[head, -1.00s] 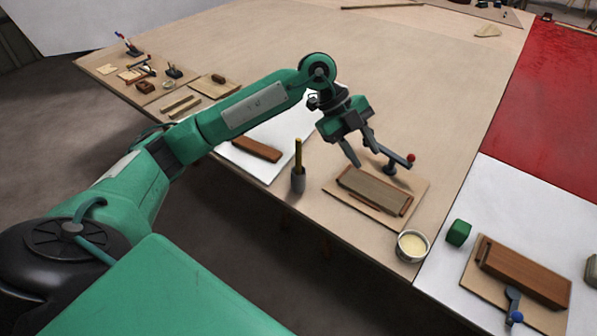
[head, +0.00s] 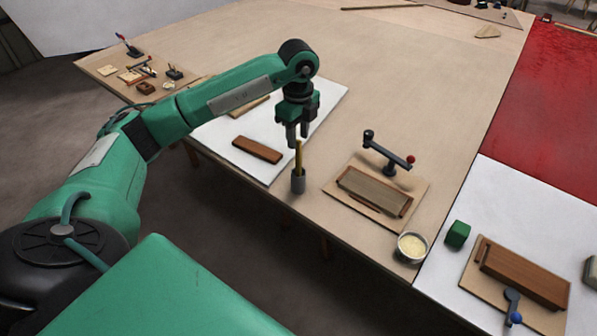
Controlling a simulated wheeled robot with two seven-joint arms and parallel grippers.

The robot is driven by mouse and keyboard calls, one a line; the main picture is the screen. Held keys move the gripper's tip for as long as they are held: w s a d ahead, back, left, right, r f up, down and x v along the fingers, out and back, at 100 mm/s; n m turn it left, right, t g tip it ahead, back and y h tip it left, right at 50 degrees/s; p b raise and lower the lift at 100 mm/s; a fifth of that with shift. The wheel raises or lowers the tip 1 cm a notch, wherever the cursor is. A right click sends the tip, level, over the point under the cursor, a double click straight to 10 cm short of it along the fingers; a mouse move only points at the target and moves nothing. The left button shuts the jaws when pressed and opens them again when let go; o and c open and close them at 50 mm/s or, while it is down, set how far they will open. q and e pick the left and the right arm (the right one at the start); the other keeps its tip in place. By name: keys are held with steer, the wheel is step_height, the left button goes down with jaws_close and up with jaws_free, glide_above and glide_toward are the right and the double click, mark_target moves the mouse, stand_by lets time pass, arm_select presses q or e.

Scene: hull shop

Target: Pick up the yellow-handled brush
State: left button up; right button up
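The yellow-handled brush (head: 299,159) stands upright in a small grey cup (head: 298,181) near the table's front edge. Only its handle shows above the rim; the lower end is hidden in the cup. My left gripper (head: 298,139) points down at the top of the handle. Its two fingers show apart, with the handle's top at or just below the fingertips. I cannot tell whether they touch it. My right gripper is not in view.
A wooden block on a board (head: 376,192) and a red-knobbed clamp (head: 388,153) lie to the right. A bowl of pale stuff (head: 411,247) stands near the front edge. A brown block (head: 257,150) lies on a white sheet (head: 225,136) to the left.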

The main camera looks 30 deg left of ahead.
mark_target(299, 141)
arm_select(q)
steer(key=shift+f, duration=0.6)
step_height(299, 141, down, 4)
steer(key=shift+w+r+p, duration=0.15)
steer(key=shift+p, duration=0.45)
steer(key=shift+f, duration=0.4)
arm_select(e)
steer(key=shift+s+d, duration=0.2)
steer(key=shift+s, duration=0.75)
arm_select(q)
steer(key=shift+c, duration=0.3)
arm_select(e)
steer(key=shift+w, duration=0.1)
arm_select(q)
steer(key=c, duration=0.7)
jaws_close()
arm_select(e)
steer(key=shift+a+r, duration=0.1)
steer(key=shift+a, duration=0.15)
